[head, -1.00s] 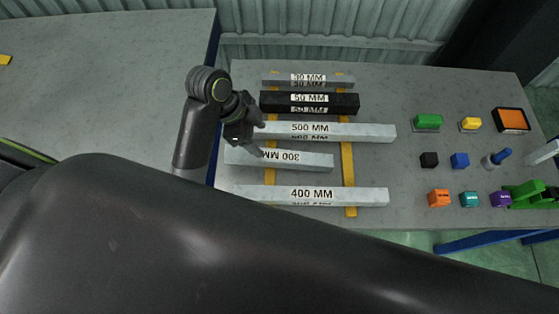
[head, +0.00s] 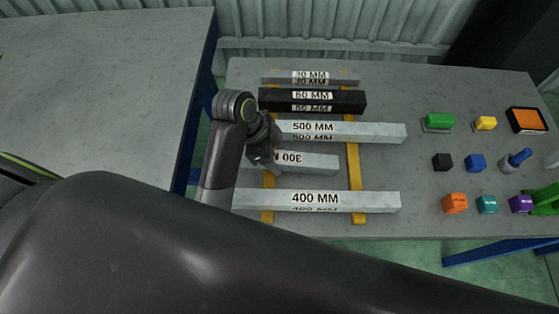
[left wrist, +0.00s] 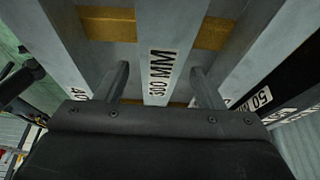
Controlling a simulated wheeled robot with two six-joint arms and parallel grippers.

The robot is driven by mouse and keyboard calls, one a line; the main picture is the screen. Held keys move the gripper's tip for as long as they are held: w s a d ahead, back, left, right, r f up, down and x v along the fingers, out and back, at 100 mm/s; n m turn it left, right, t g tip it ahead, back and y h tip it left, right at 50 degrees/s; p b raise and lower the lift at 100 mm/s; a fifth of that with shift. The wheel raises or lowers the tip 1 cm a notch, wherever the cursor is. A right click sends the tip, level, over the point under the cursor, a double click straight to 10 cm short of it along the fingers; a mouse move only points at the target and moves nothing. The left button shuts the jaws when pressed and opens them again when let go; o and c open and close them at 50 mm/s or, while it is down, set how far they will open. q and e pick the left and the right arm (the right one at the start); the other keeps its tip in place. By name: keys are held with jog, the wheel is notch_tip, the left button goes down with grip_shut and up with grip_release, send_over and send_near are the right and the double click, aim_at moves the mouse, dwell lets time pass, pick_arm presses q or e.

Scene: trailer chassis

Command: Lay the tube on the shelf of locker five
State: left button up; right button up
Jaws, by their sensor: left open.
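Several square tubes lie side by side across two yellow strips on a grey table. The grey 300 MM tube (head: 322,163) lies between the 500 MM tube (head: 375,132) and the 400 MM tube (head: 370,201). My left gripper (head: 268,160) is open over the left part of the 300 MM tube and hides some of it. In the left wrist view, the fingers (left wrist: 159,78) are apart on either side of the 300 MM tube (left wrist: 160,28). I cannot tell how far down they reach. No locker is in view. My right gripper is not in view.
The black 50 MM tube (head: 350,100) and thin 30 MM tube (head: 338,78) lie behind. Several coloured blocks, such as an orange one (head: 455,203), and an orange-topped tray (head: 526,121) stand at the right. Another grey table (head: 90,80) at the left is mostly bare.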

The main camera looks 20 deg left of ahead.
pick_arm(q)
jog(key=shift+d+f, duration=0.25)
jog(key=shift+f, duration=0.35)
jog(key=shift+w, duration=0.1)
grip_shut()
jog(key=shift+r, duration=0.1)
